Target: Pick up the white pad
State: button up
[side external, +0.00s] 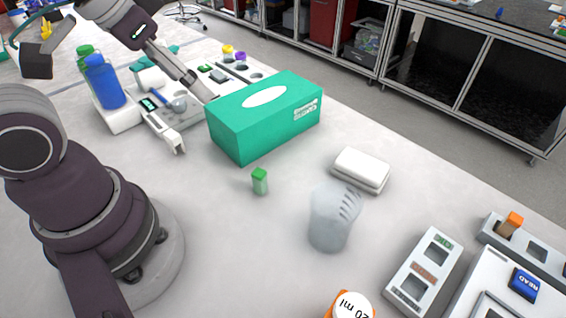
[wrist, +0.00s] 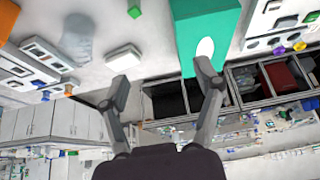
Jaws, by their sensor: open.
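The white pad (side external: 361,168) is a small rounded block lying flat on the bench, right of the green tissue box (side external: 265,115) in the side view. In the wrist view the pad (wrist: 124,58) shows just above the left fingertip, with the tissue box (wrist: 190,28) behind the right fingertip. My gripper (wrist: 162,76) is open, with nothing between its fingers. In the side view my arm reaches down from the upper left to the far-left end of the tissue box, well away from the pad. I cannot clearly make out the fingertips there.
A translucent beaker (side external: 332,218) stands close in front of the pad. A grey rack (side external: 425,270) and an orange-rimmed container (side external: 350,305) are at the lower right. Blue and green bottles (side external: 105,85) stand at the left.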

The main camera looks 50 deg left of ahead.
jog(key=o, duration=0.3)
jog(key=n+g+h, duration=0.4)
jog(key=n+h, duration=0.2)
jog(key=n, duration=1.4)
send_over(361, 163)
jog(key=s+a, duration=0.1)
jog(key=a, duration=0.5)
notch_tip(361, 163, down, 11)
jog(key=x, duration=1)
jog(key=shift+s+d+f, duration=0.1)
jog(key=shift+d, duration=0.3)
